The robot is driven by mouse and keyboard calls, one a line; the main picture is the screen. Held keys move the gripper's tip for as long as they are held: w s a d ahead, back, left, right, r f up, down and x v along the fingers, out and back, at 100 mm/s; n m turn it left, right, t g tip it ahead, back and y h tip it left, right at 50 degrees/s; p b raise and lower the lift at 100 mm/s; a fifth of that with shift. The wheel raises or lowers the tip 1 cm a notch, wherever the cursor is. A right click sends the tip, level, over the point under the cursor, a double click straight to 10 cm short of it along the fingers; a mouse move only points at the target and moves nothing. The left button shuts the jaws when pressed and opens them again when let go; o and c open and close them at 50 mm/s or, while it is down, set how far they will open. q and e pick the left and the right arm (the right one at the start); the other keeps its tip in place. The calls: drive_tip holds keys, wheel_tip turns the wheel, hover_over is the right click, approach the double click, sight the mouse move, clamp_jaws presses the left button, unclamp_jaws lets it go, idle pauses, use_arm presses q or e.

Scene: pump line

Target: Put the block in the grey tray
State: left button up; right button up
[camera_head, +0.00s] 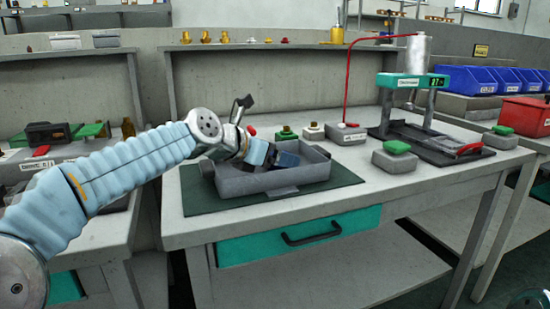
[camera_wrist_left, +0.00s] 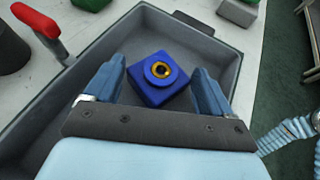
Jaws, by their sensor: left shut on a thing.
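The blue block (camera_wrist_left: 152,84), with a round brass-ringed hole on top, is between the fingers of my left gripper (camera_wrist_left: 158,88) in the left wrist view. The gripper is shut on it. The grey tray (camera_wrist_left: 232,70) surrounds the block in that view; I cannot tell whether the block touches its floor. In the head view the grey tray (camera_head: 300,180) sits on a dark green mat, and my left gripper (camera_head: 285,160) reaches down into it. There the block cannot be told apart from the dark blue fingers. My right gripper is not in view.
The mat (camera_head: 345,173) lies on a grey workbench (camera_head: 420,178). Blue bins (camera_head: 470,80) stand farther right.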

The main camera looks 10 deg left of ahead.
use_arm(q)
drive_tip(key=o, duration=1.1)
drive_tip(key=shift+r, duration=0.1)
drive_tip(key=v, duration=1)
drive_tip(key=shift+s+a+r+p, duration=0.15)
drive_tip(key=shift+s+a+p, duration=0.15)
drive_tip(key=shift+p, duration=0.1)
drive_tip(key=shift+s+a+r, duration=0.2)
drive_tip(key=shift+s+a, duration=0.05)
drive_tip(key=shift+s, duration=0.25)
